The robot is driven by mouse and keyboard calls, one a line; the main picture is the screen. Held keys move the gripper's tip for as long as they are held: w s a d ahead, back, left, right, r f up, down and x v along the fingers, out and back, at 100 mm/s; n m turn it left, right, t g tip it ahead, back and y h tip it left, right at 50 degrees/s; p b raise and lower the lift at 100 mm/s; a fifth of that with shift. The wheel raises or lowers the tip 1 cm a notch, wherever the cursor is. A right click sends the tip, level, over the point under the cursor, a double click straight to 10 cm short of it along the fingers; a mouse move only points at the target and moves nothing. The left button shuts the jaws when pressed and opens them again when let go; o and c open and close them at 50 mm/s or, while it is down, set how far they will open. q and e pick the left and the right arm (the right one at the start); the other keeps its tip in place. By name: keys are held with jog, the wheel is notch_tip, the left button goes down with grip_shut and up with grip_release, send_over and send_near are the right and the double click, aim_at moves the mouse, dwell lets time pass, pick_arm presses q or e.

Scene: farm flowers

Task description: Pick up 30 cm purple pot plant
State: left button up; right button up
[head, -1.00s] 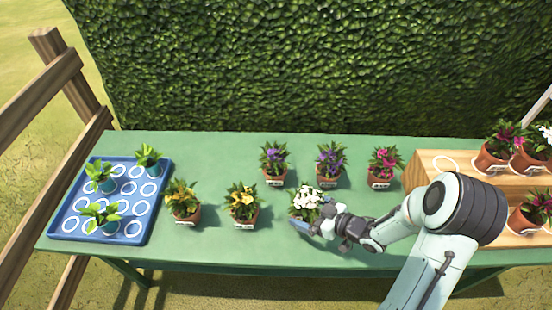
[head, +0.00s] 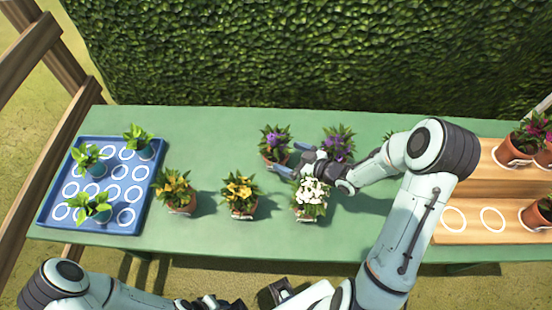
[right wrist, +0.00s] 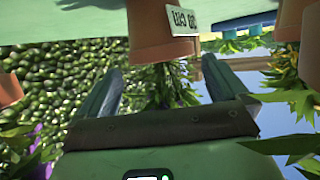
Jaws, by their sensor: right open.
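Two potted purple-flowered plants stand at the back of the green table in the head view, a left one (head: 273,138) and a right one (head: 340,143). My right gripper (head: 288,158) is open, with its fingertips close to the left plant's pot. In the right wrist view a terracotta pot (right wrist: 160,32) appears upside down just beyond the open fingers (right wrist: 158,85), with foliage hanging between them. Its white label (right wrist: 184,20) seems to read 30 cm, inverted. Contact cannot be told. My left arm shows at the lower left; its gripper is out of view.
A white-flowered plant (head: 310,195) stands just below my right gripper. Two yellow-flowered plants (head: 176,188) (head: 240,191) stand further left. A blue tray (head: 60,208) with ringed places holds three green plants. A wooden stepped stand (head: 470,190) is at the right.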

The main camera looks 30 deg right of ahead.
aim_at(276, 156)
jog(key=shift+x, duration=3.15)
jog(key=shift+a+r, duration=0.1)
jog(key=shift+r, duration=0.05)
jog(key=c, duration=1)
jog(key=shift+r, duration=0.1)
